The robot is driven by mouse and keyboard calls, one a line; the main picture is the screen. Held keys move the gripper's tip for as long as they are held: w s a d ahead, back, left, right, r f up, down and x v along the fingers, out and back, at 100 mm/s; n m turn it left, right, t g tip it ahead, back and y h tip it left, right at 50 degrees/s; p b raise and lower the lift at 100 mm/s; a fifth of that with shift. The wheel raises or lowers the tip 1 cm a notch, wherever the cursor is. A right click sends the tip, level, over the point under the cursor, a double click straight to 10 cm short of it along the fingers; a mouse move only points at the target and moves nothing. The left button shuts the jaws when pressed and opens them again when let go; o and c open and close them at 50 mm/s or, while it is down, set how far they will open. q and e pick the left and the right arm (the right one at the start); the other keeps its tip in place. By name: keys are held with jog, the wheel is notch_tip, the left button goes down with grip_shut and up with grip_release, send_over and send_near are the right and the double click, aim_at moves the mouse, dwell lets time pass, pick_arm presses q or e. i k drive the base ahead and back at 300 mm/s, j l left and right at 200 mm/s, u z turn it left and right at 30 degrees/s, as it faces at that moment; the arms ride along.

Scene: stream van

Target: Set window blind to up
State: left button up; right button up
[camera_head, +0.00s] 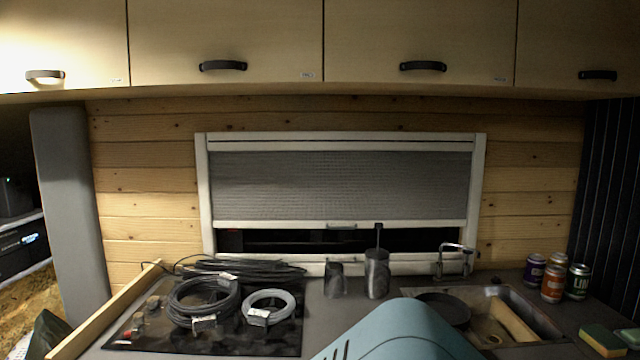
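The window blind (340,185) is a grey pleated screen in a white window frame (204,190) on the wooden wall. It is drawn most of the way down. Its white bottom rail (270,224) has a small grey handle (341,226) in the middle. A dark strip of window (290,242) shows below the rail. Neither of my grippers is in view, so whether they are open or shut is hidden.
The counter below the window holds coiled cables (203,303), a grey cable ring (268,307), a dark cup (335,279), a metal tumbler (377,274), a sink (535,322) with a faucet (455,250), and several cans (553,282). Overhead cabinets (225,35) hang above.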

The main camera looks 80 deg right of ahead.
aim_at(329, 189)
jog(key=z, duration=2.75)
jog(key=k+l, duration=0.1)
jog(key=l, duration=0.35)
jog(key=k+l, duration=0.15)
jog(key=l, duration=0.3)
